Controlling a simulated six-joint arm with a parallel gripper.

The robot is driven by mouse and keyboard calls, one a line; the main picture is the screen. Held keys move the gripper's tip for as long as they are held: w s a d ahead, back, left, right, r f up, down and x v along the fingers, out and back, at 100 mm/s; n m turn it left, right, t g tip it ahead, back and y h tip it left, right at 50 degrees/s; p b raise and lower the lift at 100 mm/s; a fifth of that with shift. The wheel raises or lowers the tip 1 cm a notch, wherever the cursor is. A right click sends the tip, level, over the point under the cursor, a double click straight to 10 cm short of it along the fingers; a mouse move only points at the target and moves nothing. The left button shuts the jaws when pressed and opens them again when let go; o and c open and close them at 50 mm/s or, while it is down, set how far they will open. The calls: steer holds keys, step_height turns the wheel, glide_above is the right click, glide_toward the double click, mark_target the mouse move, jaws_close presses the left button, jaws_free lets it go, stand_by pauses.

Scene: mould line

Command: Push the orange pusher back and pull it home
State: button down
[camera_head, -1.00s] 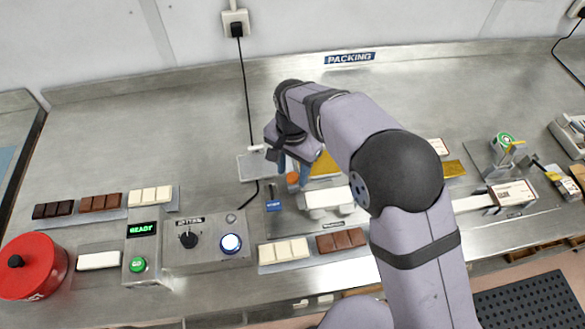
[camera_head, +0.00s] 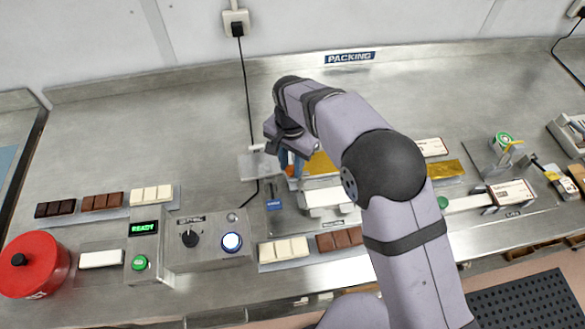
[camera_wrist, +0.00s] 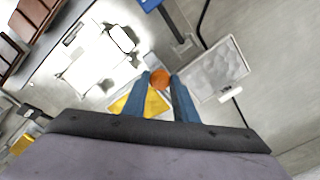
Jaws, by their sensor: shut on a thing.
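The orange pusher (camera_wrist: 160,79) shows as a round orange knob between my gripper's blue fingertips in the wrist view. In the head view a small piece of the orange pusher (camera_head: 290,170) shows beside the blue fingers, the rest hidden by them. My gripper (camera_wrist: 161,80) is shut on it. In the head view my gripper (camera_head: 291,160) is low over the station, at the left end of the white block (camera_head: 325,199) and near the gold sheet (camera_head: 320,164). The pusher's lower part is hidden.
A grey metal tray (camera_wrist: 217,71) lies right beside the fingers in the wrist view. A small blue tag (camera_head: 274,205) stands close by. The back of the bench is clear.

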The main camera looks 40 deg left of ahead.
steer(key=shift+w+a+r+p, duration=0.1)
steer(key=shift+w+a+p, duration=1)
steer(key=shift+w+a, duration=1.3)
steer(key=shift+r, duration=0.1)
steer(key=shift+w+a, duration=0.1)
steer(key=c, duration=1.7)
jaws_free()
steer(key=o, duration=0.3)
steer(key=shift+r+b, duration=0.45)
steer(key=shift+r, duration=0.1)
steer(key=shift+r+b, duration=0.35)
steer(key=shift+r, duration=2.65)
